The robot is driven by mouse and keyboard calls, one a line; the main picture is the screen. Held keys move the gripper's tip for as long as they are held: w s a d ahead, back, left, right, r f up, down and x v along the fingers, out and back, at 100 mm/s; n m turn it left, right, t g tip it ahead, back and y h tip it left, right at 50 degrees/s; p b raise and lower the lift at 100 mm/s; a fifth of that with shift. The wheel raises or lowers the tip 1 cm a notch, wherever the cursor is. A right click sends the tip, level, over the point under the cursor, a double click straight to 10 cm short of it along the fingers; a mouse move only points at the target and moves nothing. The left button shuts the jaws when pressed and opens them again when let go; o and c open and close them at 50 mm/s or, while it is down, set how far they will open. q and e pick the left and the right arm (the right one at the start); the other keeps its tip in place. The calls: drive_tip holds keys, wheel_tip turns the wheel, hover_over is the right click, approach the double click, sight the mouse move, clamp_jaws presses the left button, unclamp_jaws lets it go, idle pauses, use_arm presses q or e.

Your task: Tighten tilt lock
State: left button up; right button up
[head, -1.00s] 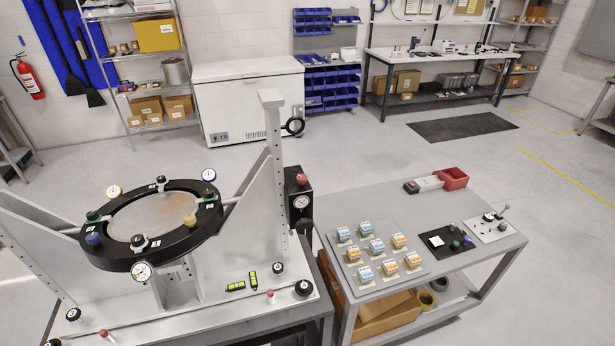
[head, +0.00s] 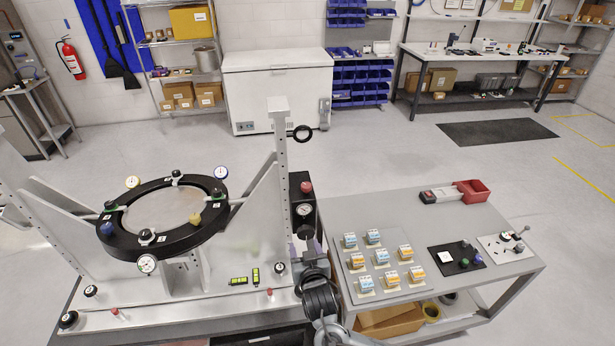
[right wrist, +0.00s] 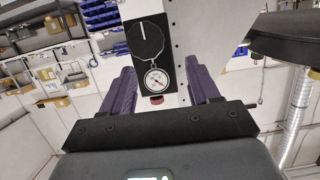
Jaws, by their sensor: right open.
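The mirror fixture holds a black ring (head: 125,240) around a round mirror (head: 165,212), on a pale frame. A black box with a dial gauge (head: 304,209) and a red button (head: 306,187) stands on its right. In the right wrist view, where the box appears upside down, a black round knob with a white line (right wrist: 146,40) sits beside the gauge (right wrist: 157,78). I cannot tell for sure which part is the tilt lock. My right gripper (head: 309,243) is close to the box; its purple fingers are open with nothing between them touching. My left gripper is out of view.
A grey cart (head: 400,217) to the right carries several blue and orange blocks (head: 382,257), a black plate (head: 455,259) and a red bin (head: 472,192). Two yellow-green levels (head: 239,281) lie on the fixture base. My right arm fills the gap between fixture and cart.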

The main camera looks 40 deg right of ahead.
sight(307, 189)
drive_tip(key=w+d+r+m+t+h+p, duration=0.1)
drive_tip(key=w+d+r+t+h, duration=0.3)
drive_tip(key=r, duration=0.6)
drive_tip(key=w+d, duration=0.2)
drive_tip(key=w+d+g+p, duration=0.1)
drive_tip(key=w+d, duration=0.1)
drive_tip(key=w, duration=0.1)
drive_tip(key=w+d+g+y, duration=0.1)
drive_tip(key=w+d, duration=0.1)
drive_tip(key=w, duration=0.1)
drive_tip(key=shift+r, duration=0.15)
drive_tip(key=shift+x, duration=0.95)
